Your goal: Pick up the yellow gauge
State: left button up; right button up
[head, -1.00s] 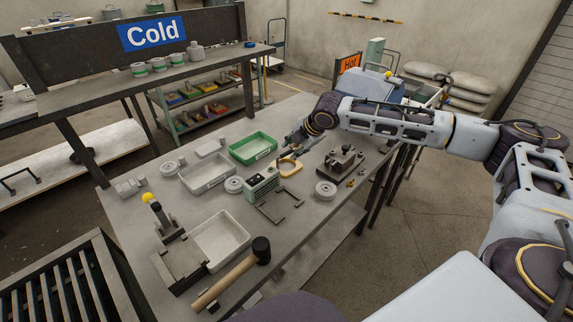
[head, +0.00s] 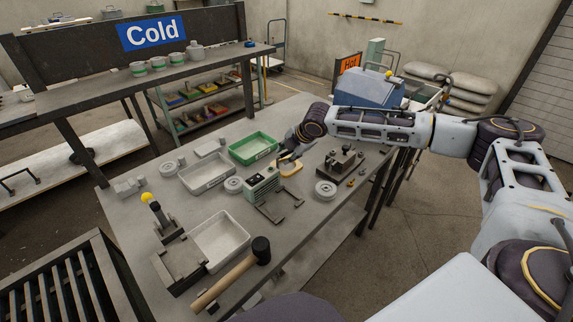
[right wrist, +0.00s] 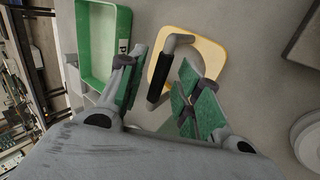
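The yellow gauge (head: 293,169) lies on the workbench beside a grey-green box (head: 262,183). In the right wrist view the gauge (right wrist: 211,48) is a rounded yellow frame with a grey bent handle and a black grip. My right gripper (head: 286,157) is just above and behind the gauge in the head view, partly covering it. In the right wrist view my right gripper (right wrist: 161,78) is open, with one green-padded finger on each side of the black grip. A gap shows on both sides of the grip. My left gripper is not in view.
A green tray (head: 233,154) stands left of my gripper. A dark metal fixture (head: 341,164) and a round grey disc (head: 326,191) are to the right. A dark bracket (head: 283,212) lies in front. A black-headed mallet (head: 232,279) lies at the near edge.

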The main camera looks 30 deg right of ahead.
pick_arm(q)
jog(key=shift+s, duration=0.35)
pick_arm(e)
grip_shut()
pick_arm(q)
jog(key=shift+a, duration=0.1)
pick_arm(e)
jog(key=shift+r, duration=0.2)
jog(key=shift+r, duration=0.5)
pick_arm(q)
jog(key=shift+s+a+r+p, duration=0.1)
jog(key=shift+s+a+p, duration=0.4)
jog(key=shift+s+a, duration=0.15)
pick_arm(e)
notch_tip(320, 180, up, 9)
jog(key=shift+f, duration=0.15)
